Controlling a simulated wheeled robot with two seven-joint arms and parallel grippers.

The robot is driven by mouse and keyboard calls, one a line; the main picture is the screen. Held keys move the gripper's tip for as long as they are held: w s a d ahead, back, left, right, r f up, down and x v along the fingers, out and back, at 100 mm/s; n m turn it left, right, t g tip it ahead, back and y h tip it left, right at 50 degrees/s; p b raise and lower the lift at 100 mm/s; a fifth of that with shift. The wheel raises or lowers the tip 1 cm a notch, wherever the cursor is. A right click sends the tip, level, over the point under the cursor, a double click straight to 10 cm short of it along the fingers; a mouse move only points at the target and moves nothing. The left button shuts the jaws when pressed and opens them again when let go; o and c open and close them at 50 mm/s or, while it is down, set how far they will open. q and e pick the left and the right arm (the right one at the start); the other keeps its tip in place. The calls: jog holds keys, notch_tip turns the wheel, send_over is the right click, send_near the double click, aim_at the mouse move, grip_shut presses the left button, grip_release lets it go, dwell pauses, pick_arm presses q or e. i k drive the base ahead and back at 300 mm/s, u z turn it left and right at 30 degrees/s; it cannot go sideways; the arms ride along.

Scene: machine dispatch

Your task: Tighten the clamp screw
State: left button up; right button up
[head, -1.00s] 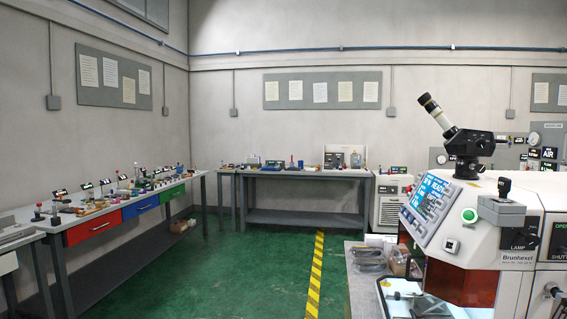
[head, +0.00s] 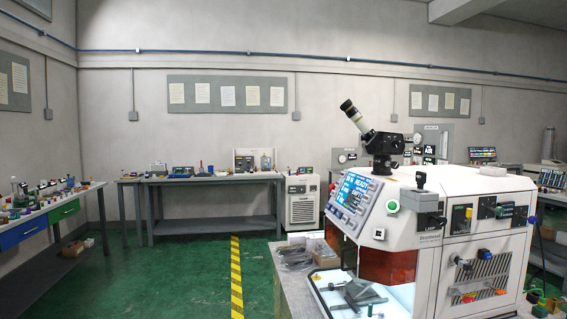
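I cannot pick out the clamp screw for certain at this distance. A white machine (head: 408,205) stands at the right, with a dark eyepiece scope (head: 383,143) on top and a tilted display panel (head: 353,196) on its left side. A grey metal fixture (head: 358,292) sits in the machine's lit lower opening, below an orange window. Several knobs and small handles are on the machine's right face, among them a blue knob (head: 484,254). Neither of my grippers shows in the head view.
The machine stands on a grey bench (head: 284,262) holding small parts. A back-wall bench (head: 218,180) and a left-wall bench (head: 20,222) carry small items. A white cabinet (head: 303,201) stands at the back. The green floor around the yellow-black stripe (head: 236,278) is clear.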

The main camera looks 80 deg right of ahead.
aim_at(395, 165)
jog(key=z, duration=1.6)
jog(key=i, duration=2.7)
jog(key=z, duration=2.35)
jog(key=i, duration=0.35)
jog(key=z, duration=0.45)
